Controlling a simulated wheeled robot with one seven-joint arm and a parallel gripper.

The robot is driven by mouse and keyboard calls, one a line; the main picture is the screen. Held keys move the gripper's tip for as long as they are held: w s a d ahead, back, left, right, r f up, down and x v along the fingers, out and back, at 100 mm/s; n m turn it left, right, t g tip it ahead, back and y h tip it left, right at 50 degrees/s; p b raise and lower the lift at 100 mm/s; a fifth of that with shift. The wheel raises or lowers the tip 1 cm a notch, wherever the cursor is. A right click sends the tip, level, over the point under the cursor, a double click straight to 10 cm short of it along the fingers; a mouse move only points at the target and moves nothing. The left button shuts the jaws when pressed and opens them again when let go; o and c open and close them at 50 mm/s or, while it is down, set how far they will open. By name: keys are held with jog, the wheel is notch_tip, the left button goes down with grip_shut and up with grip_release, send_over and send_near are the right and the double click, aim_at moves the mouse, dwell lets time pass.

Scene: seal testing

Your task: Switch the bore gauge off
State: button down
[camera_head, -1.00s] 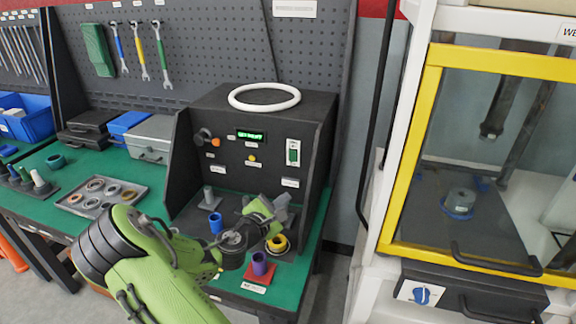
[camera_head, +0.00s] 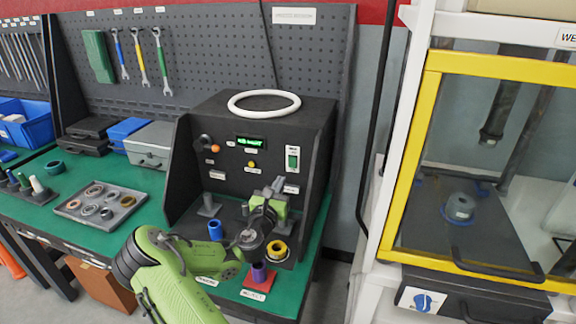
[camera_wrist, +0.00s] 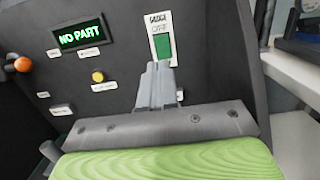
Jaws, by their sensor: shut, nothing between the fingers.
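The bore gauge (camera_head: 228,104) is a black box with an angled panel on the green bench. Its small display (camera_head: 250,142) glows green and reads "NO PART" in the wrist view (camera_wrist: 80,36). The green rocker switch (camera_head: 292,160) sits in a white plate at the panel's upper right; it also shows in the wrist view (camera_wrist: 162,47). My gripper (camera_head: 277,186) is shut and empty, in front of the panel and below the switch. In the wrist view its grey fingertips (camera_wrist: 157,68) overlap the lower part of the switch plate; I cannot tell whether they touch.
A yellow button (camera_head: 252,164) and an orange knob (camera_head: 214,149) are on the same panel. A white ring (camera_head: 264,93) lies on top. The yellow-framed cabinet (camera_head: 410,150) stands at right.

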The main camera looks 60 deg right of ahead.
aim_at(291, 160)
jog(key=d, duration=0.2)
jog(key=w+d, duration=0.1)
jog(key=d, duration=0.2)
jog(key=d+r, duration=0.1)
jog(key=d, duration=0.2)
jog(key=shift+w+d, duration=0.15)
jog(key=shift+d, duration=0.05)
jog(key=shift+r+p, duration=0.1)
jog(key=shift+p, duration=0.4)
